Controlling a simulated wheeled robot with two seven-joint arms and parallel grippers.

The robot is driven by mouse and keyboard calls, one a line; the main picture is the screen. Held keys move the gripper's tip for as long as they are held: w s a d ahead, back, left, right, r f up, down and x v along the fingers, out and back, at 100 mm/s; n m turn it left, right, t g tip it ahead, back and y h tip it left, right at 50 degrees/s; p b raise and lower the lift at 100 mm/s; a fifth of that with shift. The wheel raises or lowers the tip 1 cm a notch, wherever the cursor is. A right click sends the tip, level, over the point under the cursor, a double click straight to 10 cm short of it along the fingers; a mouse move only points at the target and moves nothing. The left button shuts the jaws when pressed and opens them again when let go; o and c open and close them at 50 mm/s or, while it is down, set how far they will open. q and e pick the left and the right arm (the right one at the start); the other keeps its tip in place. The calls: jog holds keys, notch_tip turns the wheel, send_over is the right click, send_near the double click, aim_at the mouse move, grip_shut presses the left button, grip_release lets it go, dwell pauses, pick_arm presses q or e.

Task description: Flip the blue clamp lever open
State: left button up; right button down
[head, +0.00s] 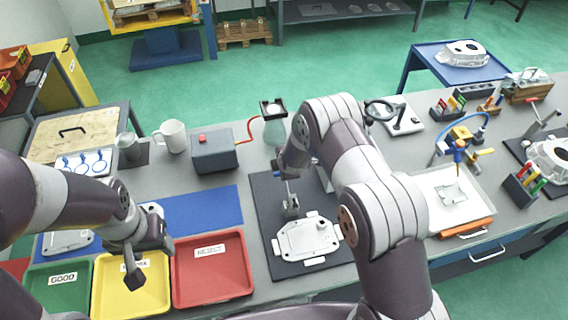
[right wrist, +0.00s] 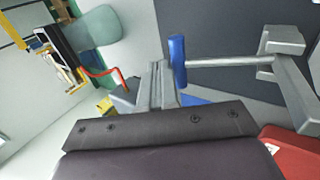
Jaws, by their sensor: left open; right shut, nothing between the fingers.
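The blue clamp lever grip (right wrist: 178,62) shows in the right wrist view at the end of a metal rod running right to a grey clamp arm (right wrist: 284,42). My right gripper (right wrist: 156,84) is shut and empty, its fingertips close beside the blue grip on its left; I cannot tell if they touch. In the head view the clamp (head: 291,206) stands on a dark plate (head: 262,205) behind an aluminium casting (head: 306,239), and my right arm hides much of the lever area. My left gripper (head: 133,272) is open and empty over the yellow tray (head: 108,293).
A green tray (head: 45,294) and a red tray (head: 235,265) flank the yellow one. A grey box with a red button (head: 214,151), a white mug (head: 173,136) and a lidded green container (head: 274,128) stand behind. The blue mat (head: 205,209) has free room.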

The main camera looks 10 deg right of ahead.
pick_arm(q)
jog(key=shift+w+f, duration=0.15)
jog(key=shift+w, duration=0.05)
pick_arm(e)
jog(key=shift+w+f, duration=0.25)
dwell(0.3)
jog(key=shift+r, duration=0.4)
jog(key=r+p, duration=0.2)
jog(key=r, duration=0.1)
jog(key=shift+w+d+r+p, duration=0.15)
jog(key=shift+d+r+p, duration=0.1)
jog(key=shift+p, duration=0.15)
pick_arm(q)
jog(key=r, duration=0.1)
jog(key=a+r, duration=0.1)
jog(key=r+p, duration=0.1)
jog(key=r, duration=0.1)
jog(key=shift+s+a, duration=0.25)
pick_arm(e)
notch_tip(320, 180, up, 10)
jog(key=shift+s+a, duration=0.3)
jog(key=shift+a, duration=0.05)
pick_arm(q)
jog(key=shift+w+d, duration=0.1)
jog(key=shift+d, duration=0.1)
pick_arm(e)
jog(key=shift+d+f, duration=0.15)
jog(key=shift+f, duration=0.05)
